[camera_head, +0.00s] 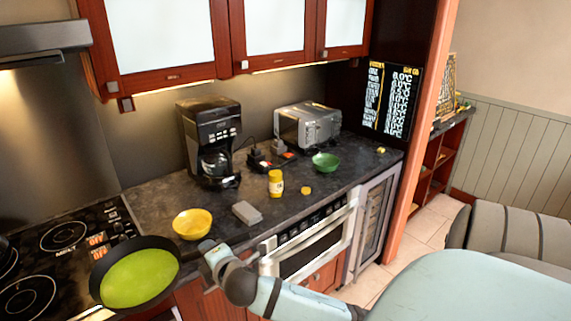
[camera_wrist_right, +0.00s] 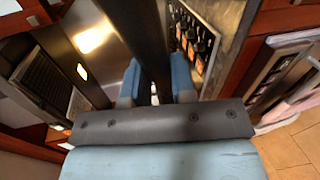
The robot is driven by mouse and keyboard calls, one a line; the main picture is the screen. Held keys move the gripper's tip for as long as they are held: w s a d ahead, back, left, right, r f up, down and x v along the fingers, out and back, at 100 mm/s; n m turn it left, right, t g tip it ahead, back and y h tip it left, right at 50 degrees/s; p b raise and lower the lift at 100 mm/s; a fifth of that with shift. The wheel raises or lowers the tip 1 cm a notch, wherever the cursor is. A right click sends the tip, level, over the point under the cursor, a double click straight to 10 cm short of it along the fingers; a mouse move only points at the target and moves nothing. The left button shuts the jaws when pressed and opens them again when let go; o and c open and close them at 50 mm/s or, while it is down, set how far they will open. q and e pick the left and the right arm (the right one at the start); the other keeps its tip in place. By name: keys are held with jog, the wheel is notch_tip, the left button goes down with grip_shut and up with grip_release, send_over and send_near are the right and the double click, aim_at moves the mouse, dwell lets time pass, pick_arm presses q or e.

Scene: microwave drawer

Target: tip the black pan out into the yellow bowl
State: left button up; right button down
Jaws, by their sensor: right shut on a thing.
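The black pan (camera_head: 92,268) is in the lower left of the head view, in front of the stove's right part, with a flat green surface inside its dark rim. I cannot tell whether the green is food or the pan's lining. My right gripper (camera_head: 207,247) is to the right of the pan. In the right wrist view, its blue fingers (camera_wrist_right: 155,85) are shut on the pan's dark handle (camera_wrist_right: 150,45). The yellow bowl (camera_head: 192,224) stands upright on the dark counter, up and right of the pan and just beyond my right gripper. My left gripper is out of view.
A grey block (camera_head: 246,212) lies right of the bowl. A yellow jar (camera_head: 275,183), a green bowl (camera_head: 326,162), a coffee maker (camera_head: 208,140) and a toaster (camera_head: 306,126) stand further back. The stove (camera_head: 60,238) is at left. The built-in microwave drawer (camera_head: 310,243) is below the counter.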

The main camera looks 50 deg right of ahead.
jog(key=w+d+r+m+g+h, duration=0.1)
jog(key=w+d+m+h, duration=0.15)
jog(key=d, duration=0.65)
jog(key=w+d+r+m+g+h, duration=0.1)
jog(key=w+d+m+h, duration=0.15)
jog(key=d, duration=0.65)
jog(key=s+d+f+m+g+h, duration=0.1)
jog(key=s+d+g+h, duration=0.1)
jog(key=d, duration=0.5)
jog(key=s+d+f+m+g+h, duration=0.1)
jog(key=s+d+f+h, duration=0.1)
jog(key=d, duration=0.5)
jog(key=shift+g, duration=0.4)
jog(key=shift+b, duration=0.35)
notch_tip(320, 180, down, 3)
jog(key=shift+r+b, duration=0.1)
jog(key=shift+b, duration=0.65)
